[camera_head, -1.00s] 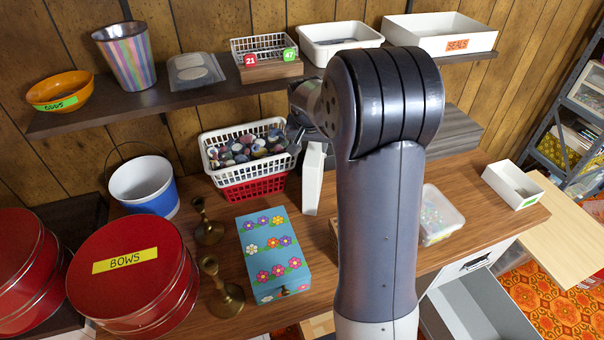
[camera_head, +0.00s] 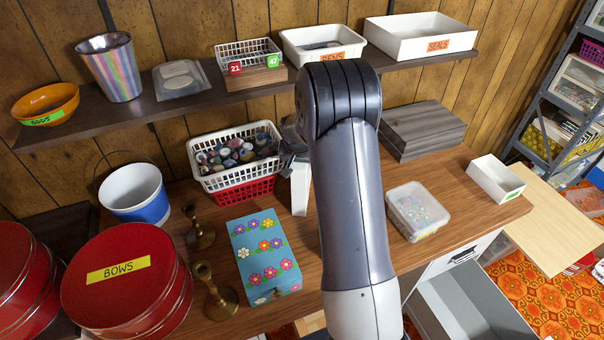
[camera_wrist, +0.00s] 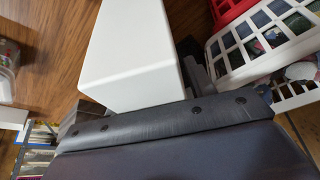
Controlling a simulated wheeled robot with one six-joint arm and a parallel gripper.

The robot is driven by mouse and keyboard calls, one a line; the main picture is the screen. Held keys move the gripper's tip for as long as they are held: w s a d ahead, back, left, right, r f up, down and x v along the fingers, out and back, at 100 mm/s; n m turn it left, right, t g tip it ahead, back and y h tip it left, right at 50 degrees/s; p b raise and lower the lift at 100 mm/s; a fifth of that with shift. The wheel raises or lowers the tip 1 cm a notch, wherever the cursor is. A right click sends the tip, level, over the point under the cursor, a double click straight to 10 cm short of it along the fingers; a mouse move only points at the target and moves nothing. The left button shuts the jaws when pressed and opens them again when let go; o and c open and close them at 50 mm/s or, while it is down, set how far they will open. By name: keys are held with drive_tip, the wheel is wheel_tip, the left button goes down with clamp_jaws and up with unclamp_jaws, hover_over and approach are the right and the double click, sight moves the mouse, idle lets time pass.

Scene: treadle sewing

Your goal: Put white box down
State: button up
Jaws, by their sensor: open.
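The white box (camera_head: 300,189) stands upright on the wooden table (camera_head: 330,245), just right of the stacked baskets; part of it is hidden behind my arm. Its lower end appears to meet the tabletop. It also fills the upper middle of the wrist view (camera_wrist: 128,48). My gripper (camera_head: 292,155) is at the box's upper end, mostly hidden by my own arm. In the wrist view my gripper (camera_wrist: 140,92) is open, with dark fingers on either side of the box. Whether a finger touches it I cannot tell.
A white basket (camera_head: 203,183) of colourful round items sits on a red one close left of the box. A flowered blue box (camera_head: 262,250) lies in front, with brass candlesticks (camera_head: 213,290) to its left. A clear tub (camera_head: 416,210) and a white tray (camera_head: 482,180) are right.

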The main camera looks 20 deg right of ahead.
idle(0.5)
clamp_jaws()
idle(0.3)
